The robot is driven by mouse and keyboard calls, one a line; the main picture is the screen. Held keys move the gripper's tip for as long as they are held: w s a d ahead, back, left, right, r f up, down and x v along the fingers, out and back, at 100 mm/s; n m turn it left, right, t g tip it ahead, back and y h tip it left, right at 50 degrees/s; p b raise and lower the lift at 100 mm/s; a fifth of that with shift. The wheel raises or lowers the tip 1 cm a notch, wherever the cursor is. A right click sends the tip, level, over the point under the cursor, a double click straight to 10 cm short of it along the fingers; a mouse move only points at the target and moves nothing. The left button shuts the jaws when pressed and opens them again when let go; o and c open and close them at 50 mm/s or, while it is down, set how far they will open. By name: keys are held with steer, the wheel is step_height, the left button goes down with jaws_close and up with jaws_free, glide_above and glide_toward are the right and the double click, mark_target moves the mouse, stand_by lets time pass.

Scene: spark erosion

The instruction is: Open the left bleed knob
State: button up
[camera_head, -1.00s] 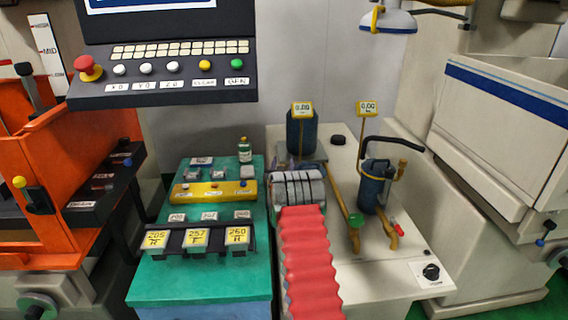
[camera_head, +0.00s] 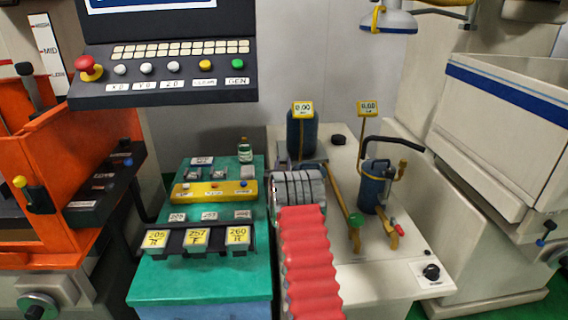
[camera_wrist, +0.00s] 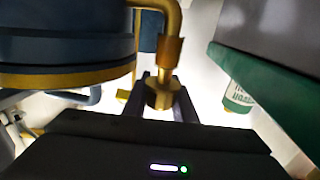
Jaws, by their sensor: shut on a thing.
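The left bleed knob (camera_wrist: 160,97) is a small brass piece below a bent brass pipe (camera_wrist: 172,22) with a copper-coloured collar. My gripper (camera_wrist: 161,88) has its two dark fingers on either side of the knob and is shut on it. The left filter pot is a dark blue cylinder (camera_wrist: 65,45) with a brass band, beside the knob in the wrist view. In the head view this pot (camera_head: 303,132) stands at the back with a yellow 0.00 gauge (camera_head: 302,109).
A second blue pot (camera_head: 373,188) with a black lever and brass fittings stands to the right on the pale cabinet. A small bottle (camera_head: 245,150) stands on the green bench (camera_head: 160,278); it also shows in the wrist view (camera_wrist: 237,97). Bench blocks lie left of my arm.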

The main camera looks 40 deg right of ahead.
steer(key=shift+w+a+r+n+t+y, duration=0.1)
steer(key=shift+n+t+y, duration=0.5)
steer(key=shift+y, duration=0.2)
steer(key=shift+w+r+n+t+y, duration=0.1)
steer(key=shift+n+t+y, duration=0.5)
steer(key=shift+y, duration=0.2)
steer(key=shift+w+a+n+t+y, duration=0.1)
steer(key=shift+a+n+t+y, duration=0.15)
steer(key=shift+n+y, duration=0.35)
steer(key=shift+a+n+t+y, duration=0.1)
steer(key=shift+n+t+y, duration=0.3)
steer(key=shift+y, duration=0.3)
steer(key=o, duration=0.8)
steer(key=shift+c, duration=0.2)
steer(key=shift+o, duration=1.4)
steer(key=shift+a+f, duration=0.1)
steer(key=shift+f, duration=0.05)
step_height(320, 180, up, 10)
